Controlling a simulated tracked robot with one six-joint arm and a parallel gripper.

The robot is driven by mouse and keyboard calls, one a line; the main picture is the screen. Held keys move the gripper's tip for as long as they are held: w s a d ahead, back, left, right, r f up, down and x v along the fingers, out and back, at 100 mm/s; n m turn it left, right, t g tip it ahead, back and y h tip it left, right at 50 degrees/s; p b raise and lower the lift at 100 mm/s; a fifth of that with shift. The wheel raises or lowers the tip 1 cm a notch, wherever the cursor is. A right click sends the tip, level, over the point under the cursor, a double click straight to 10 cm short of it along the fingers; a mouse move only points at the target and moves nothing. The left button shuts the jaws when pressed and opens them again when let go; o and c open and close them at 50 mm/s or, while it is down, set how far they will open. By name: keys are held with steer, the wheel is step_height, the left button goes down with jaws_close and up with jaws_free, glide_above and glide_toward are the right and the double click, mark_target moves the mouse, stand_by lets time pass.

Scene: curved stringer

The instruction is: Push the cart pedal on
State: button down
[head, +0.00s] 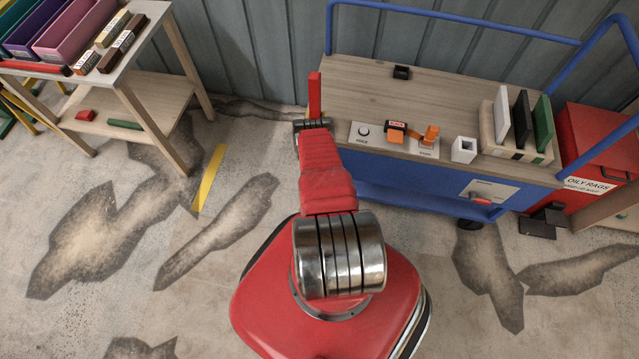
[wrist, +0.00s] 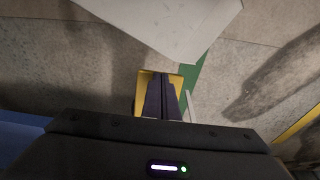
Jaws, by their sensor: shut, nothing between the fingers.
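The blue-framed cart (head: 440,172) with a wooden top stands along the corrugated wall in the head view. A red pedal (head: 481,201) sticks out low on its front side, below a pale label plate, right of my arm. I cannot tell its on or off position. My gripper (wrist: 162,97) shows in the wrist view with its dark fingers together, empty. A yellow patch shows around the fingertips. In the head view my red arm reaches up to the cart's left end; I cannot make out the gripper there. The pedal cannot be made out in the wrist view.
A plate with a button and an orange switch (head: 428,138) sits on the cart top, beside a white holder (head: 463,149) and a rack of panels. A red oily-rags bin (head: 590,140) stands right. A bin table (head: 118,78) stands left. Floor before the cart is open.

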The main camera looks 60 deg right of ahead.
steer(key=shift+a, duration=0.1)
step_height(320, 180, up, 13)
steer(key=s+a, duration=0.1)
steer(key=a, duration=0.1)
steer(key=shift+r, duration=0.2)
stand_by(0.8)
steer(key=shift+a, duration=0.1)
stand_by(0.4)
